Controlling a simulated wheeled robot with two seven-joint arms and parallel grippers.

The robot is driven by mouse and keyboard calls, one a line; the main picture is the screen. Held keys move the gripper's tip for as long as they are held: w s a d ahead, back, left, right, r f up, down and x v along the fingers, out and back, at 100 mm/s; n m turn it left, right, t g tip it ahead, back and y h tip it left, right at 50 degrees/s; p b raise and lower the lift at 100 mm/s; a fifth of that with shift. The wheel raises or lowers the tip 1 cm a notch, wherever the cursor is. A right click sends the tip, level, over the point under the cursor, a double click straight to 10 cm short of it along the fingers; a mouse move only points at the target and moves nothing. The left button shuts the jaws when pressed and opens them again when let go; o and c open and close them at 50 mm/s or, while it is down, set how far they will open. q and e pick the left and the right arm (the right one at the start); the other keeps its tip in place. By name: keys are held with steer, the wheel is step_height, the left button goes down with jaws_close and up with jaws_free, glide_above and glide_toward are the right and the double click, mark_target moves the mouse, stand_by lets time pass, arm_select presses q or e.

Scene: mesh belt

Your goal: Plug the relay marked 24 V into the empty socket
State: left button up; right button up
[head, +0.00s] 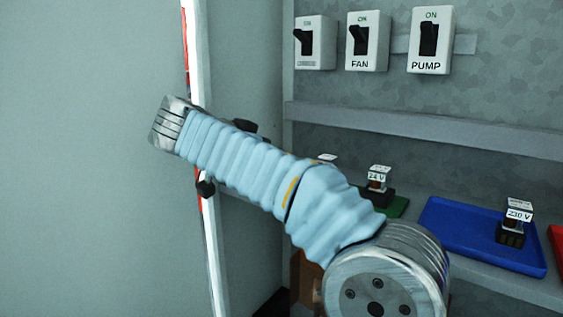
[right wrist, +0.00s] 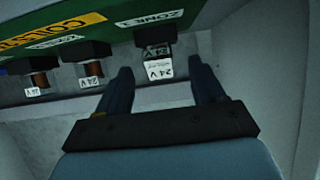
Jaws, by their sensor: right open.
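In the right wrist view my right gripper (right wrist: 163,82) is open, its two dark fingers apart. A relay marked 24 V (right wrist: 158,66) shows between and just beyond the fingertips; I cannot tell if either finger touches it. Two more relays marked 24 V (right wrist: 91,75) (right wrist: 38,84) are to its left, along a green surface (right wrist: 75,42). In the head view a relay marked 24 V (head: 379,178) stands on a green tray (head: 398,207), partly behind my sleeved right arm. The right gripper is hidden in that view. No empty socket is identifiable. My left gripper is not in view.
A relay marked 230 V (head: 517,217) stands on a blue tray (head: 447,222). A red tray (head: 557,242) shows at the right edge. Switches marked FAN (head: 367,42) and PUMP (head: 431,41) are on the back wall above a grey rail (head: 430,128). A door edge (head: 209,235) stands left.

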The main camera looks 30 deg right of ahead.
steer(key=x, duration=0.3)
steer(key=shift+d, duration=0.2)
steer(key=c, duration=1.1)
steer(key=shift+r, duration=0.3)
steer(key=shift+c, duration=0.2)
steer(key=r, duration=0.3)
steer(key=shift+s+a+r, duration=0.2)
steer(key=shift+a, duration=0.1)
steer(key=s+a+r, duration=0.6)
steer(key=s+r, duration=0.3)
steer(key=s, duration=0.2)
steer(key=shift+s+a, duration=0.3)
steer(key=shift+a, duration=0.1)
